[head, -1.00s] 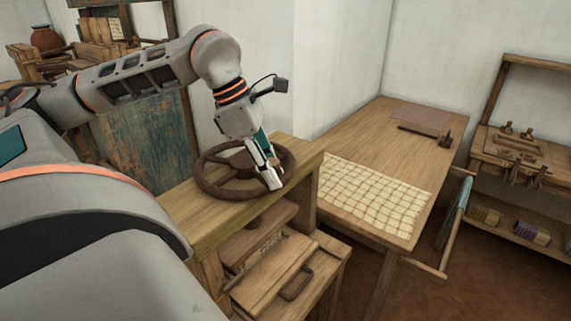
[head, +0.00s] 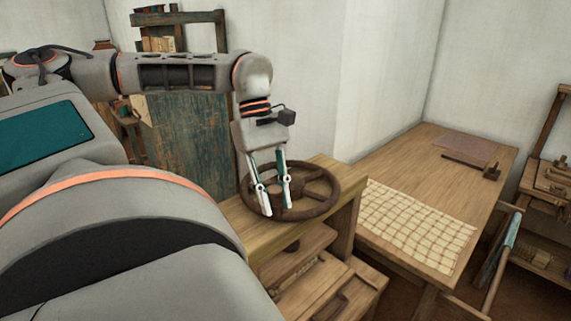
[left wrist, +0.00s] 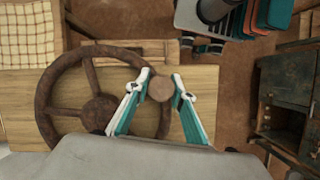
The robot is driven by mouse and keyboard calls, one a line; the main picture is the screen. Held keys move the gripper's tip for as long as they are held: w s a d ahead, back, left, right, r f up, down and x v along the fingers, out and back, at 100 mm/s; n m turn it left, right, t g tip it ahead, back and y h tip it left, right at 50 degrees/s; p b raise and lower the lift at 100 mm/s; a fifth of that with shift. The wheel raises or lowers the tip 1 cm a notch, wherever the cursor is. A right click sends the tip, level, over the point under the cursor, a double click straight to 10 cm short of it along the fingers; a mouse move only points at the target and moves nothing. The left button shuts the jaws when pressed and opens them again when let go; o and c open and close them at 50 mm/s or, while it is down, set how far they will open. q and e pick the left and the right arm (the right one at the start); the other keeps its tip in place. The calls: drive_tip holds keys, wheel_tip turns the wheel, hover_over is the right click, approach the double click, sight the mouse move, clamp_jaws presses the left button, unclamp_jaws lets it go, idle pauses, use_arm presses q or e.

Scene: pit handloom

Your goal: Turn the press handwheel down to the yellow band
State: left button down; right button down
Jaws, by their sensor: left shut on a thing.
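The dark brown press handwheel (head: 322,208) lies flat on top of the wooden press, with spokes and a central hub. It also shows in the left wrist view (left wrist: 48,90). My left gripper (head: 277,203) reaches down from above at the wheel's near left side. In the left wrist view its fingers (left wrist: 160,88) are closed on a round brown knob (left wrist: 160,91) at the wheel's rim. The fingers partly cover the rim there. I cannot make out the yellow band in either view. My right gripper is in neither view.
A wooden table (head: 455,155) with a cream checked cloth (head: 417,225) stands right of the press. Boards and drawers sit in the press below the wheel (head: 300,262). A worn teal panel (head: 190,140) and a white wall stand behind.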

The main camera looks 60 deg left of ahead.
use_arm(q)
drive_tip(key=shift+s+a+m, duration=0.25)
drive_tip(key=shift+a+m, duration=0.05)
drive_tip(key=shift+m, duration=0.1)
drive_tip(key=c, duration=1.7)
unclamp_jaws()
drive_tip(key=shift+a+r, duration=0.1)
drive_tip(key=v, duration=1.1)
drive_tip(key=shift+w+r, duration=0.2)
drive_tip(key=shift+r, duration=0.2)
drive_tip(key=shift+f, duration=0.1)
